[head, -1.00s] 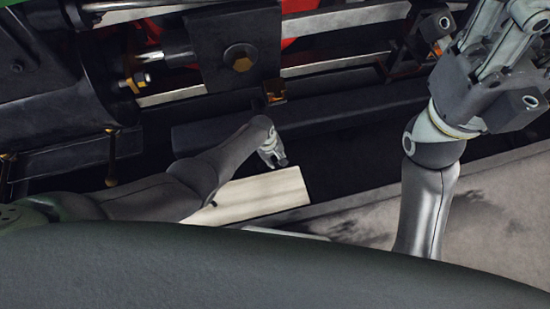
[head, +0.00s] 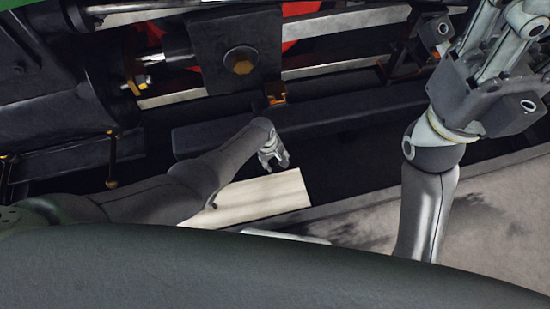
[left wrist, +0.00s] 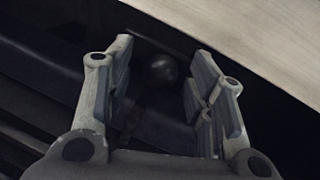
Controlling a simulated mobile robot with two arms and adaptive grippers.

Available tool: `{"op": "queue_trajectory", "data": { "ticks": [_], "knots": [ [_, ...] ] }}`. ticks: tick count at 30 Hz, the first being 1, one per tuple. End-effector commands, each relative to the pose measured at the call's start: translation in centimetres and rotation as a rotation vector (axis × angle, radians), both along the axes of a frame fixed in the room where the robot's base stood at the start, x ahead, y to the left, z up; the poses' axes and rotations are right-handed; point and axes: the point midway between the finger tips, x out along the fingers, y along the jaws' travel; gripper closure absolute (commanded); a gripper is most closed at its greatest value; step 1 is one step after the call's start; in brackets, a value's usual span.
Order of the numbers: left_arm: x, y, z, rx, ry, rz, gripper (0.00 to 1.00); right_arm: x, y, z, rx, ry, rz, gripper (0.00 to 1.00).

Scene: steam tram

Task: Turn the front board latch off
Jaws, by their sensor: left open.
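My left gripper (head: 273,158) reaches in from the left, over a dark gap beside a pale board (head: 255,197). In the left wrist view it (left wrist: 160,60) is open, its two fingers apart. A dark round knob (left wrist: 161,70) shows between the fingers; whether they touch it I cannot tell. I cannot tell for sure whether the knob is the front board latch. The knob is not distinguishable in the head view. My right gripper (head: 500,45) is raised at the right, close to the camera, with its fingertips cut off by the top edge.
Dark tram machinery with a large bolt (head: 240,60) and pale metal bars fills the top. A long dark beam (head: 330,115) runs just behind my left gripper. A grey floor (head: 480,215) lies at the lower right. In the wrist view a pale surface (left wrist: 250,35) lies at the upper right.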

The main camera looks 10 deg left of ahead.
Motion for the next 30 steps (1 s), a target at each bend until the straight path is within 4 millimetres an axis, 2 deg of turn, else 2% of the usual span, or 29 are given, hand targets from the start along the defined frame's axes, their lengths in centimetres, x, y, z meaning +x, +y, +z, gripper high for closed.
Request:
{"op": "queue_trajectory", "data": {
  "ticks": [7,14,30],
  "knots": [
    [-0.1,0.0,0.2,-0.001,0.000,0.000,0.51,0.0,0.0,0.1,0.002,-0.003,-0.001,0.60],
    [-0.1,0.2,1.4,-0.002,0.000,0.000,0.51,0.0,0.0,0.0,0.002,-0.002,-0.001,0.60],
    [-0.7,1.0,6.3,-0.001,-0.001,0.000,0.51,0.0,0.0,0.0,0.001,-0.001,0.000,0.60]
  ]
}}
